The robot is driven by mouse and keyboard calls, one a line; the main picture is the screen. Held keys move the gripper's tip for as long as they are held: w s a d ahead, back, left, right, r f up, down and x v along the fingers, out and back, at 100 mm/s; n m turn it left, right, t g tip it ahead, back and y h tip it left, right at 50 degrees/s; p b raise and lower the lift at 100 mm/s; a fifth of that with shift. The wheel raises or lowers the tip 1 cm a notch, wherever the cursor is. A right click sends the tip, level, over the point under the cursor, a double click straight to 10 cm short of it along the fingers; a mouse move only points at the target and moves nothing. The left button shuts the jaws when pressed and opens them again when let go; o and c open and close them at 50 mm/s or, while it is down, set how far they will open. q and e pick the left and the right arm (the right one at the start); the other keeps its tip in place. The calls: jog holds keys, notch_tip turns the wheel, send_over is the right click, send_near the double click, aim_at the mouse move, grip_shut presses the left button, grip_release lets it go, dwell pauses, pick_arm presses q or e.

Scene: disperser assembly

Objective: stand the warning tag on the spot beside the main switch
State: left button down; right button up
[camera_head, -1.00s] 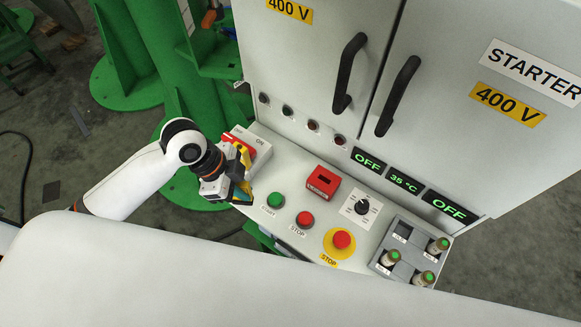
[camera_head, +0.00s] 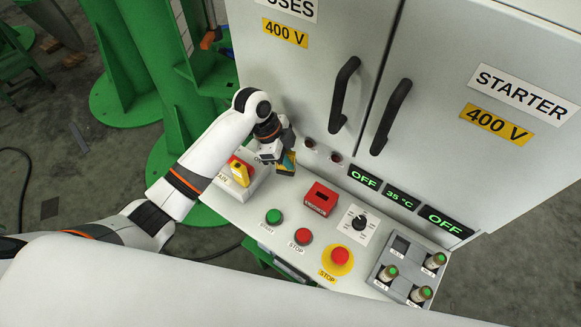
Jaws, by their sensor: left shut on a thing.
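My left gripper (camera_head: 283,158) is above the back of the sloped panel, in front of the cabinet's left door. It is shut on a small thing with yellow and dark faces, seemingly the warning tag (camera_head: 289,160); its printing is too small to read. The tag is held clear of the panel, to the right of and behind the main switch (camera_head: 238,173), which has a yellow handle on a red and white base at the panel's left end. The spot beside the switch cannot be made out, and the arm covers part of that area. My right gripper is not in view.
A red slotted box (camera_head: 320,199) stands mid-panel. Nearby are a green button (camera_head: 273,216), red button (camera_head: 304,236), rotary knob (camera_head: 360,222) and emergency stop (camera_head: 340,256). A grey tray (camera_head: 373,281) holds three green-topped cylinders. Black door handles (camera_head: 344,95) jut out behind.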

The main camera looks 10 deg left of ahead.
pick_arm(q)
notch_tip(320, 180, down, 2)
jog(key=shift+d+f, duration=0.1)
jog(key=f, duration=0.4)
jog(key=shift+w+p, duration=0.2)
jog(key=shift+p, duration=0.1)
jog(key=shift+w+d+f, duration=0.1)
jog(key=shift+w+f, duration=0.1)
jog(key=shift+w, duration=0.05)
jog(key=shift+w+f, duration=0.15)
jog(key=shift+f, duration=0.05)
jog(key=shift+f, duration=0.15)
jog(key=c, duration=1.4)
grip_release()
jog(key=v, duration=1.2)
